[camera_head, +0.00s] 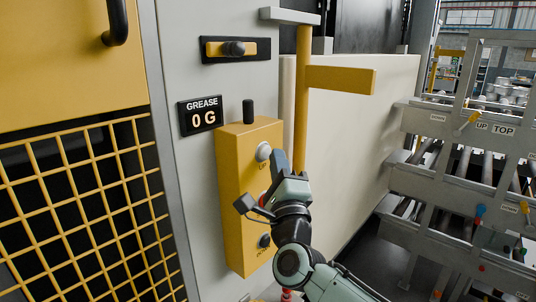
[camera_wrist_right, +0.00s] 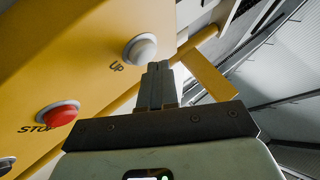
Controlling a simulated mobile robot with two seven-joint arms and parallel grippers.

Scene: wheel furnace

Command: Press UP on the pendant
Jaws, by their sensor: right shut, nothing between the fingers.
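The pendant (camera_head: 235,200) is a yellow upright box at the middle of the head view. Its UP button (camera_head: 263,151) is a pale round knob near the top; it also shows in the right wrist view (camera_wrist_right: 140,49). My right gripper (camera_head: 280,162) is shut and empty just right of the UP button. In the right wrist view its fingertips (camera_wrist_right: 158,68) lie just below and right of the button; I cannot tell the remaining gap. The red STOP button (camera_wrist_right: 60,114) is clear there but partly hidden by my gripper in the head view. My left gripper is out of view.
A dark lower button (camera_head: 264,241) is on the pendant. A yellow post with a side bar (camera_head: 340,79) stands close behind my right gripper. A grey rack (camera_head: 470,130) stands right.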

